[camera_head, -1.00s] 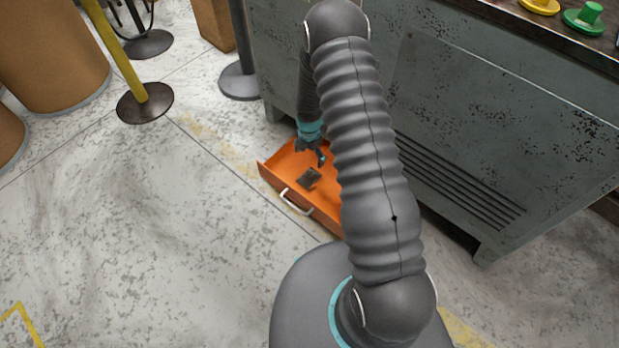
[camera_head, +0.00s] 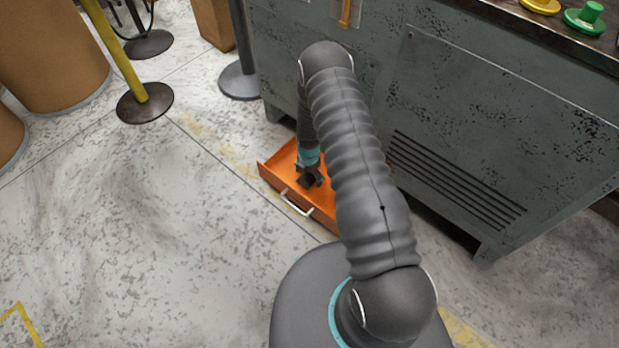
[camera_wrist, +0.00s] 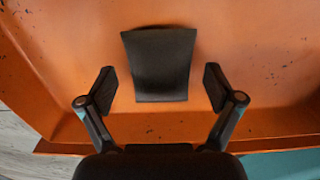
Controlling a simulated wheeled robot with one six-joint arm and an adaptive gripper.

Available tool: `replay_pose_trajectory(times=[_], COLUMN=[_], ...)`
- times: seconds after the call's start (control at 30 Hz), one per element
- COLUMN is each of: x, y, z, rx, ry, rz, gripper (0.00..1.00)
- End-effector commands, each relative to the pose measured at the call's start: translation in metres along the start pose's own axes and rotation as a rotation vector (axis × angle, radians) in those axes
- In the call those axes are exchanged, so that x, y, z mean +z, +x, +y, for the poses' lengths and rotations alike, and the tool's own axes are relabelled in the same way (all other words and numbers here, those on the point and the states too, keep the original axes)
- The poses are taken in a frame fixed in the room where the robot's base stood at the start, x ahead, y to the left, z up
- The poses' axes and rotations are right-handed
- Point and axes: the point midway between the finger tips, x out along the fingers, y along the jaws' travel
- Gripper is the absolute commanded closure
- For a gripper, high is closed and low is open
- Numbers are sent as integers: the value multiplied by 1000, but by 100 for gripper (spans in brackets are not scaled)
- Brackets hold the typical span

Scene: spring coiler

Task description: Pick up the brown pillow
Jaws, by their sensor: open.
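The brown pillow (camera_wrist: 160,65) is a small, dark, nearly black-brown slab in the wrist view. It lies on the floor of the orange drawer (camera_wrist: 55,70), in the upper middle of the picture. My gripper (camera_wrist: 160,88) is open, with one finger on each side of the pillow's lower part and a gap showing on both sides. In the head view my gripper (camera_head: 311,183) is down inside the orange drawer (camera_head: 275,170) and covers most or all of the pillow.
The drawer has low walls and a white handle (camera_head: 296,203) on its front. The grey machine cabinet (camera_head: 460,120) stands behind and to the right. A post base (camera_head: 238,82) and a yellow post (camera_head: 120,55) stand at the upper left.

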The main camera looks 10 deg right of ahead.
Motion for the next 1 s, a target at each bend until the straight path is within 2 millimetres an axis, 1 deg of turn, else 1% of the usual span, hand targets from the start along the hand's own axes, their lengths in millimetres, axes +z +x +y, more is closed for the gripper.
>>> replay_pose_trajectory(times=[0.23,0.27,0.3,0.37,0.4,0.47,0.5,0.53,0.83,1.0], x=[0,0,0,0,0,0,0,0,0,1], y=[2,2,2,2,2,2,2,2,0,-10], z=[0,0,0,0,0,0,0,0,0,0], rx=[1,1,1,1,1,1,1,1,1,1], ry=[0,0,0,0,0,0,0,0,0,0], rz=[-1,-1,-1,-1,-1,-1,0,0,-1,-1], gripper=[9,14,24,39,49,64,74,76,76,76])
